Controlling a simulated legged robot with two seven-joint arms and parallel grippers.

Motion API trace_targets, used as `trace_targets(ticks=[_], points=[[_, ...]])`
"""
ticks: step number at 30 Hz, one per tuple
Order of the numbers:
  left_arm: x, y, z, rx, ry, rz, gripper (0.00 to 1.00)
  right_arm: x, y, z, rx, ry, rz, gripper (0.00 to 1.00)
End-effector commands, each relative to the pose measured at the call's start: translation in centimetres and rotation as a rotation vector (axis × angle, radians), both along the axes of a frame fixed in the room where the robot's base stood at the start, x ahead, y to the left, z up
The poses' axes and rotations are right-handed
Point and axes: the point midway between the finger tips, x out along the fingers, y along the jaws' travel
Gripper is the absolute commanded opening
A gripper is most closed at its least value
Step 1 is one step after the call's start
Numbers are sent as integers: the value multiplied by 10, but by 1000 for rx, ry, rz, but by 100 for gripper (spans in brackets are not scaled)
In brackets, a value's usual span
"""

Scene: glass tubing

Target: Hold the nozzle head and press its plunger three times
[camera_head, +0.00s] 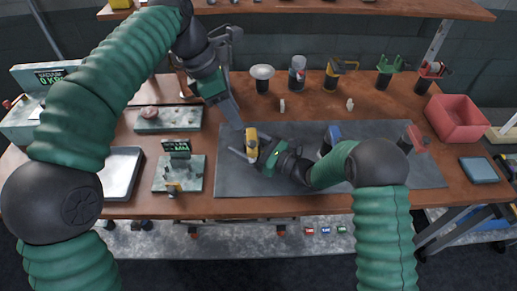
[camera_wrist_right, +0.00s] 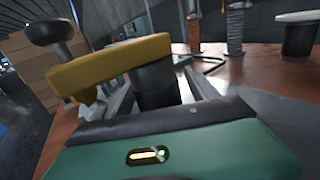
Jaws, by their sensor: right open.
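A yellow nozzle head (camera_head: 251,141) with a black cylindrical body is at the left part of the grey mat (camera_head: 380,140). In the right wrist view, its yellow top (camera_wrist_right: 110,65) lies across the front of my right gripper (camera_wrist_right: 165,90). The black body (camera_wrist_right: 155,85) stands between the two fingers, which are open around it; contact is unclear. In the head view, my right gripper (camera_head: 246,153) reaches in from the right.
Several tools stand in holders along the back, including another yellow one (camera_head: 341,70). A red bin (camera_head: 456,118) is at the right. A green display stand (camera_head: 179,172) and a grey tray (camera_head: 121,174) are at the left.

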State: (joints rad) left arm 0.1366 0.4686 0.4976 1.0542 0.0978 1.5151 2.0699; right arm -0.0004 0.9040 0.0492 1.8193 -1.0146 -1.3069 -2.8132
Motion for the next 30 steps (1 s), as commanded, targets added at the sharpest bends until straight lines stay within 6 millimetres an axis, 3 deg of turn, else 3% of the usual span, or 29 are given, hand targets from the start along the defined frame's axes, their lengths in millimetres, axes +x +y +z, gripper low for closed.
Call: trace_targets(ticks=[9, 25, 29, 30], points=[[0, 0, 0, 0, 0, 0, 36, 3, 5, 0, 1, 1, 1, 68], [0, 0, 0, 0, 0, 0, 36, 3, 5, 0, 1, 1, 0, 0], [0, 0, 0, 0, 0, 0, 35, 3, 5, 0, 1, 1, 0, 0], [0, 0, 0, 1, -2, -2, 30, 3, 5, 0, 1, 1, 0, 0]])
